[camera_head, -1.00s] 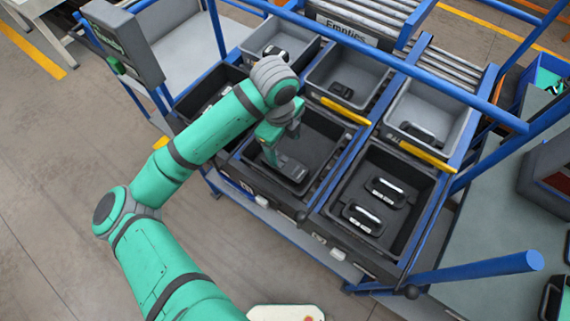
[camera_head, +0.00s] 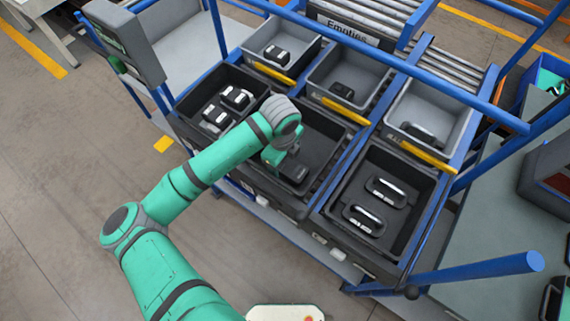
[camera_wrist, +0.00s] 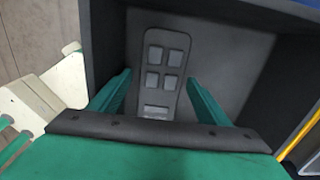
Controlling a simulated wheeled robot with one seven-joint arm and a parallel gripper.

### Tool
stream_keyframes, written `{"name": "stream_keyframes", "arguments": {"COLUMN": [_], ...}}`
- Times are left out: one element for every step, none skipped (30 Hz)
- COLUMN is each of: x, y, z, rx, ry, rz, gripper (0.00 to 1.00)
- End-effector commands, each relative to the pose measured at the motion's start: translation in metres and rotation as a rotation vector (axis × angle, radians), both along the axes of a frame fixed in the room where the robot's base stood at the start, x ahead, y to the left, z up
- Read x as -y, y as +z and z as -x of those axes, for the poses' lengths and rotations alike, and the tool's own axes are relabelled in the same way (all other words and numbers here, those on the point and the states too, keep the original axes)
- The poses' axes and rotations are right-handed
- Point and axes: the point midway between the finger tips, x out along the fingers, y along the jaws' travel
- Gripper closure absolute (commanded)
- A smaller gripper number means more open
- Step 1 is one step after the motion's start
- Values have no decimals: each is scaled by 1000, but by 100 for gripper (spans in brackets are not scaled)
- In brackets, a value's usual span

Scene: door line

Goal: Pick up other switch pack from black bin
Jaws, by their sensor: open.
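The switch pack (camera_wrist: 163,68) is a dark grey slab with several square light-grey buttons and a pale label. It lies on the floor of the black bin (camera_wrist: 108,38), near one wall, in the wrist view. In the head view the black bin (camera_head: 322,148) is the front middle one, and the switch pack (camera_head: 294,172) shows partly beside my gripper (camera_head: 277,160). In the wrist view my gripper (camera_wrist: 158,84) is open, its two green fingers on either side of the pack's near half, with visible gaps. My wrist hides part of the bin in the head view.
A left black bin (camera_head: 190,101) and a right black bin (camera_head: 415,218) hold other black-and-white parts. Grey bins with yellow front strips stand behind. A blue rail (camera_head: 400,67) crosses above them. Open floor lies to the left.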

Motion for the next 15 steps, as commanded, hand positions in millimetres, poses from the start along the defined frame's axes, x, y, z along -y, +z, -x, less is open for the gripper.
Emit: {"name": "stream_keyframes", "arguments": {"x": [0,0,0,0,0,0,0,0,0,0,0,0,0,0,0], "y": [-3,-3,-4,-4,-4,-4,-4,-4,-4,-4,-4,-4,-4,-4,-4], "z": [0,0,0,0,0,0,0,0,0,0,0,0,0,0,0], "rx": [0,0,-1,0,0,0,0,0,0,0,0,0,0,0,-1], "ry": [0,0,0,0,0,0,0,0,0,0,0,0,0,0,0], "rz": [0,0,1,1,1,1,1,1,1,1,1,1,1,1,1], "gripper": [30,30,30,30,30,30,30,30,37,44,51,61,68,75,78]}}
